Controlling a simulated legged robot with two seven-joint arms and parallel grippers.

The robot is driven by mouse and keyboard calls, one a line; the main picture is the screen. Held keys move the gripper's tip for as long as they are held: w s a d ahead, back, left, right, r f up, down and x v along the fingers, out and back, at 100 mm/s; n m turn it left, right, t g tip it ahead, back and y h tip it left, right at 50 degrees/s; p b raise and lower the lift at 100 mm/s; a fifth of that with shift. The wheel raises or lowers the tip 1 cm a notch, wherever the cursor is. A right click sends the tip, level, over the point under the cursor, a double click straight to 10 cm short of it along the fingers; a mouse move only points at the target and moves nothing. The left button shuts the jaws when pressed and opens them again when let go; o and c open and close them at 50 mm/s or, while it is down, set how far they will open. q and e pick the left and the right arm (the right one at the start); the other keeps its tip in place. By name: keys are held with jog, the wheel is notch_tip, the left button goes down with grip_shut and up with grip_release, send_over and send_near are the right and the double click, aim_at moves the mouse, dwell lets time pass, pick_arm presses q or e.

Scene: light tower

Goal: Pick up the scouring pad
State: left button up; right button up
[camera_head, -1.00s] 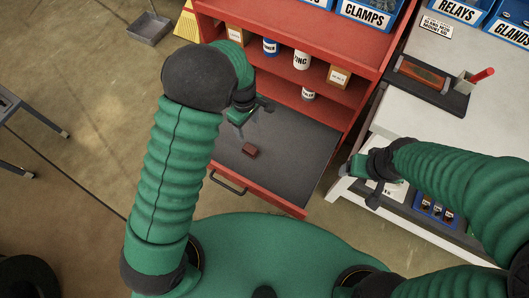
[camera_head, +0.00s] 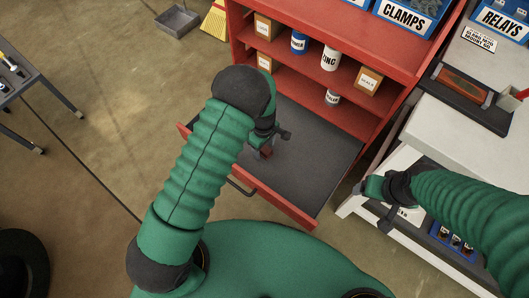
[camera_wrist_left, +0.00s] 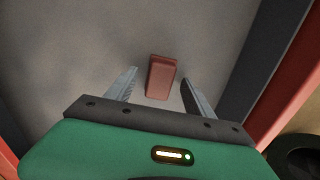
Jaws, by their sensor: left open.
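The scouring pad is a small red-brown block (camera_wrist_left: 161,78) lying on the grey drawer bottom (camera_head: 315,150). In the head view the pad (camera_head: 266,152) shows just below my left gripper, partly hidden by it. My left gripper (camera_wrist_left: 160,85) is open and empty. In the left wrist view its two fingers stand on either side of the pad's near part, with a gap on each side. I cannot tell its height above the pad. My right gripper (camera_head: 372,205) is at the right, in front of the white bench and away from the pad; its fingers are not clear.
The pad's drawer is pulled out of a red cabinet (camera_head: 400,115), with front edge and handle (camera_head: 240,187) toward me. Cans and boxes (camera_head: 330,58) stand on the shelves above. A white bench (camera_head: 450,140) stands right. The rest of the drawer looks empty.

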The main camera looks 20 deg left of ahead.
aim_at(264, 148)
pick_arm(q)
jog(key=shift+a+f, duration=0.2)
jog(key=shift+f, duration=0.35)
jog(key=shift+r, duration=0.1)
jog(key=shift+d, duration=0.15)
jog(key=shift+d+r, duration=0.1)
jog(key=shift+d, duration=0.15)
jog(key=c, duration=0.5)
jog(key=shift+c, duration=1.2)
jog(key=shift+a, duration=0.2)
grip_shut()
jog(key=shift+d+r, duration=0.1)
jog(key=shift+r, duration=0.1)
notch_tip(264, 148, up, 9)
jog(key=p, duration=0.4)
jog(key=shift+r, duration=0.3)
pick_arm(e)
jog(key=v, duration=0.3)
jog(key=shift+w+r, duration=0.35)
jog(key=shift+r, duration=0.1)
